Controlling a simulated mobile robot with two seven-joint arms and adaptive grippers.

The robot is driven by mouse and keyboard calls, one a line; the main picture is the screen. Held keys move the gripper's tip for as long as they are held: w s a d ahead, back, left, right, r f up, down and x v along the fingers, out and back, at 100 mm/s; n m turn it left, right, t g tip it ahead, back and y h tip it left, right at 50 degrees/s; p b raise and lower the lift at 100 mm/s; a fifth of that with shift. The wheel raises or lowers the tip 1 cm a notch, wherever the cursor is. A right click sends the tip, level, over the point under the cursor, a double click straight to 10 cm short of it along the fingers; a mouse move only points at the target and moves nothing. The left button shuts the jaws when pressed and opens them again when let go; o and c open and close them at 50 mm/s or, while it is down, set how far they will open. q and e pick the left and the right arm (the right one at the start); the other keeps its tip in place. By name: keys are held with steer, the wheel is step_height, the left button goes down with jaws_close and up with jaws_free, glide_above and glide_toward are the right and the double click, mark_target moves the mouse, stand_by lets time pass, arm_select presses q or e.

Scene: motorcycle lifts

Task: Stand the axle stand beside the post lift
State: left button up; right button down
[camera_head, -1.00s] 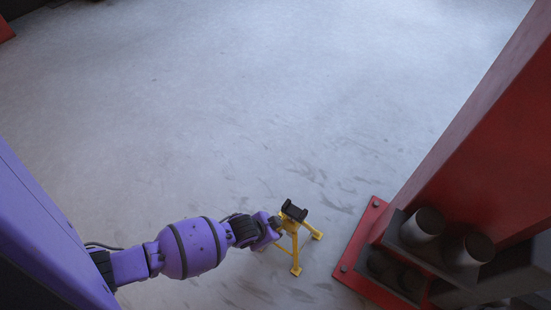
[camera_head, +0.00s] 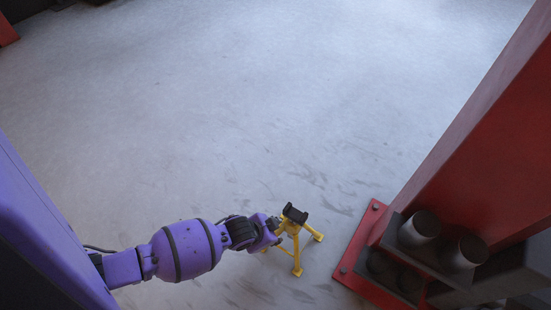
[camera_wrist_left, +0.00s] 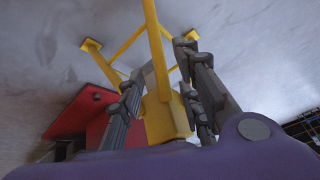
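Whether all the feet touch the floor is hard to tell. My right gripper is in neither view.
Dark cylinders (camera_head: 420,228) sit in a black holder at the post's foot. The grey floor (camera_head: 250,110) behind the stand is wide and clear. A red and dark object (camera_head: 7,32) shows at the far left corner.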

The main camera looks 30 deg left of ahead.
arm_select(q)
steer(key=p+v, duration=0.3)
steer(key=v, duration=0.5)
steer(key=shift+r, duration=0.2)
steer(key=shift+s, duration=0.15)
